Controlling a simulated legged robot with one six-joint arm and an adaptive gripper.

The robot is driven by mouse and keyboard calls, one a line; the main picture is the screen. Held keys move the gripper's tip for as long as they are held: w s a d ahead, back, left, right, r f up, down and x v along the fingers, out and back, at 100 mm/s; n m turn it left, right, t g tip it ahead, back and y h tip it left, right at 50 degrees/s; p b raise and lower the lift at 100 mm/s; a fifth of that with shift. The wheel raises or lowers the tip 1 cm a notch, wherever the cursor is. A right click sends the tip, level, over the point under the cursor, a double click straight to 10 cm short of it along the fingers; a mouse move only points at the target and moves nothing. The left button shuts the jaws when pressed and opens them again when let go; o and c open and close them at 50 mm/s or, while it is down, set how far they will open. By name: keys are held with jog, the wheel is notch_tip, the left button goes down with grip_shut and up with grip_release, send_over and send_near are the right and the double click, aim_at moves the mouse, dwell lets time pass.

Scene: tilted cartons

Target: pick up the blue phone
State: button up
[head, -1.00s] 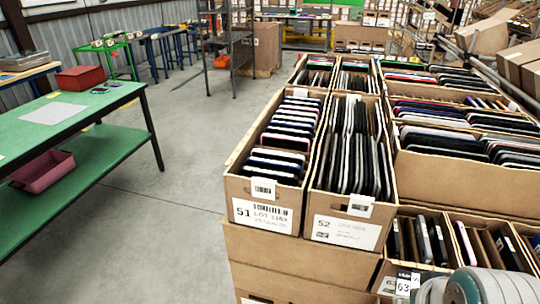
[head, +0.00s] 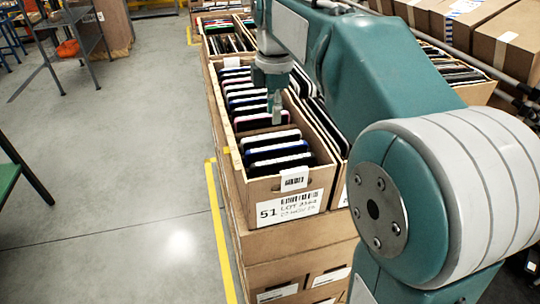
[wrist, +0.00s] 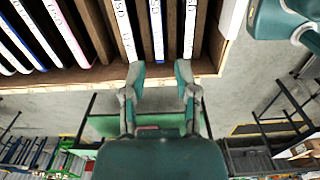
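Carton 51 (head: 236,176) holds a row of phones standing on edge and leaning. Several near its front look dark blue with pale edges, one of them a blue phone (head: 278,163); I cannot tell which is the task's one. My gripper (head: 276,112) points down over the middle of the row, by a pink-edged phone (head: 254,121). In the wrist view my gripper (wrist: 159,72) is open, its two fingers apart with nothing clearly held. A white-edged phone with a blue strip (wrist: 157,32) shows beyond the gap. Contact is unclear.
A neighbouring carton stands right of carton 51, partly hidden by my arm. Brown cartons (head: 462,22) line the back right. A green table (head: 8,180) shows at the far left.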

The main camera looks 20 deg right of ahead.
aim_at(276, 146)
jog(key=shift+w+f, duration=0.15)
jog(key=shift+f, duration=0.1)
jog(key=f, duration=0.2)
jog(key=d+f, duration=0.1)
jog(key=f, duration=0.1)
jog(key=shift+f, duration=0.4)
jog(key=shift+a+f, duration=0.15)
jog(key=shift+f, duration=0.1)
notch_tip(276, 146, down, 4)
jog(key=shift+w+f, duration=0.15)
jog(key=shift+f, duration=0.1)
jog(key=shift+d+f, duration=0.25)
jog(key=shift+d, duration=0.15)
jog(key=shift+a, duration=0.1)
grip_shut()
jog(key=shift+a, duration=0.25)
